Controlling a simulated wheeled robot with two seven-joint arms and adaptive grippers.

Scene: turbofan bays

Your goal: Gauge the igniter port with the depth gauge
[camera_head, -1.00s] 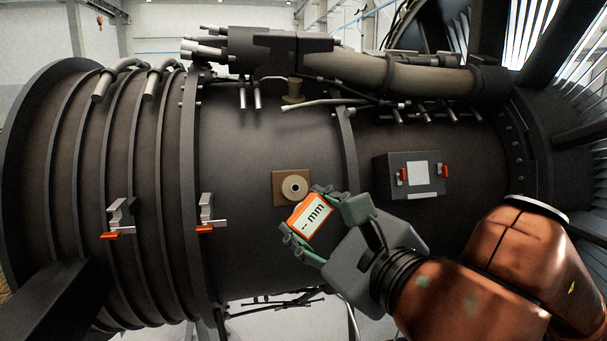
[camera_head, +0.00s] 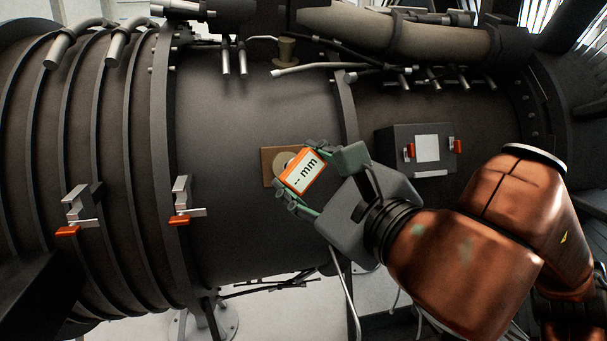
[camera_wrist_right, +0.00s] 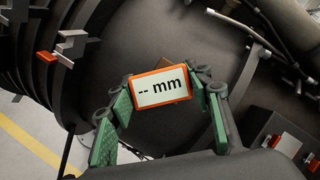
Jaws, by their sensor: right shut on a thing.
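The igniter port (camera_head: 283,160) is a round tan boss with a hole on a square brown plate (camera_head: 267,168) on the dark engine casing. The depth gauge (camera_head: 302,171) is an orange-framed box with a white display reading "-- mm". My right gripper (camera_head: 297,176) is shut on the depth gauge and holds it over the lower right part of the port, partly covering it. In the right wrist view the gauge (camera_wrist_right: 160,88) sits between the green fingers, and it hides most of the port. I cannot tell whether the gauge touches the port. My left gripper is not in view.
A dark box with a pale label (camera_head: 427,149) and red-tipped latches is on the casing to the right. Two brackets with orange tabs (camera_head: 184,200) stick out at the left. Pipes (camera_head: 330,68) run above the port. The casing below the port is clear.

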